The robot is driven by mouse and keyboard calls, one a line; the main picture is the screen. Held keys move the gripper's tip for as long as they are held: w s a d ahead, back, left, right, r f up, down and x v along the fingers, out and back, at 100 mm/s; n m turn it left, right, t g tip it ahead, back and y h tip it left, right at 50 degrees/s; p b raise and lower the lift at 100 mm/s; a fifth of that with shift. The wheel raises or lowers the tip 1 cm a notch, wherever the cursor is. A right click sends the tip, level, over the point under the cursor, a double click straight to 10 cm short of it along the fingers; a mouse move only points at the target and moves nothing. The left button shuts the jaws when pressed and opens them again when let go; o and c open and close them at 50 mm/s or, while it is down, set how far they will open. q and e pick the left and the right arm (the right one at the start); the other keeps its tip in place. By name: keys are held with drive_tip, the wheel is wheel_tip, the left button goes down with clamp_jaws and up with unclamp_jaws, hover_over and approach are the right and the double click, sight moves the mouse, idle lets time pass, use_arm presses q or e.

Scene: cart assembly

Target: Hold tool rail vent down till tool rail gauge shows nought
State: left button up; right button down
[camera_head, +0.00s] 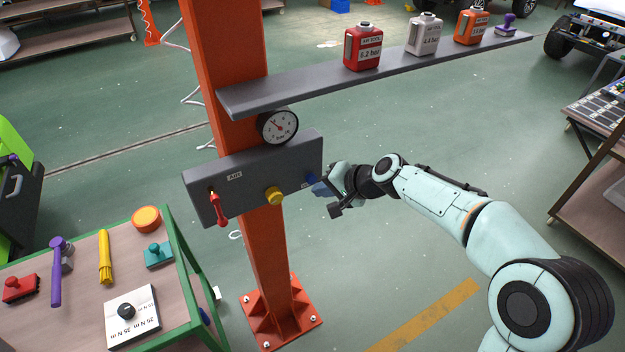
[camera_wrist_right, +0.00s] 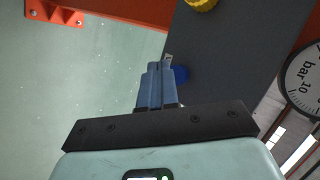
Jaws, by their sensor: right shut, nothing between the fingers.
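The dark grey AIR box (camera_head: 240,181) is mounted on the orange post. It bears a red lever (camera_head: 217,208), a yellow knob (camera_head: 274,195) and, at its right end, a blue button (camera_head: 310,180). The blue button also shows in the right wrist view (camera_wrist_right: 181,75), partly hidden by my fingers. The round white gauge (camera_head: 279,125) sits above the box; its needle slants to the upper left, but I cannot read the exact value. My right gripper (camera_head: 321,187) is shut and empty, its tips close by the blue button. I cannot tell whether they touch it.
A grey shelf (camera_head: 300,91) above carries red, white and orange canisters. A green-framed bench (camera_head: 85,290) with tools stands at lower left. The orange post (camera_head: 263,250) is bolted to the floor. The floor right of the post is clear beneath my arm.

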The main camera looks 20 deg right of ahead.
drive_tip(key=shift+w, duration=0.15)
idle(0.6)
drive_tip(key=shift+w+p, duration=0.35)
drive_tip(key=shift+w+p, duration=0.4)
drive_tip(key=shift+w, duration=0.05)
idle(0.6)
idle(0.4)
drive_tip(key=shift+s+b, duration=0.9)
drive_tip(key=shift+s, duration=0.05)
